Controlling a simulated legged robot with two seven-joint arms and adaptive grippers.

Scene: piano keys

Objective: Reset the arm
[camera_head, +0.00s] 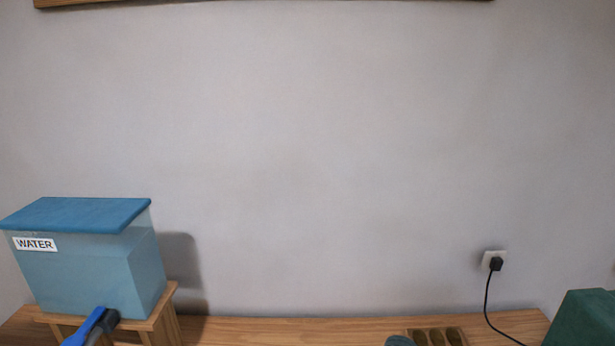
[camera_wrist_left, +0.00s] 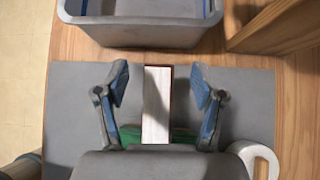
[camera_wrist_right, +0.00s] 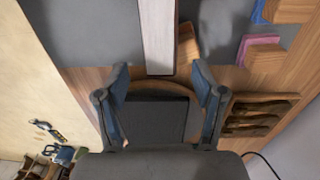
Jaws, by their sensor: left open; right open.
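My left gripper (camera_wrist_left: 160,88) is open in the left wrist view. A pale rectangular block with dark reddish edges (camera_wrist_left: 156,95) shows between its fingers, apart from both, above a grey mat (camera_wrist_left: 70,105). My right gripper (camera_wrist_right: 160,85) is open in the right wrist view. A dark square object (camera_wrist_right: 158,120) shows between its fingers, and a long pale bar (camera_wrist_right: 157,35) lies beyond them. No contact with either gripper is visible. Neither gripper can be clearly made out in the head view. No complete piano keyboard is recognisable.
A blue WATER tank (camera_head: 90,270) stands on a wooden stand (camera_head: 160,315). A black plug (camera_head: 496,264) sits in the wall socket, and a green box (camera_head: 585,320) is at far right. A grey bin (camera_wrist_left: 140,32), white mug (camera_wrist_left: 262,158), pink block (camera_wrist_right: 262,55) and slotted wooden tray (camera_wrist_right: 232,116) are nearby.

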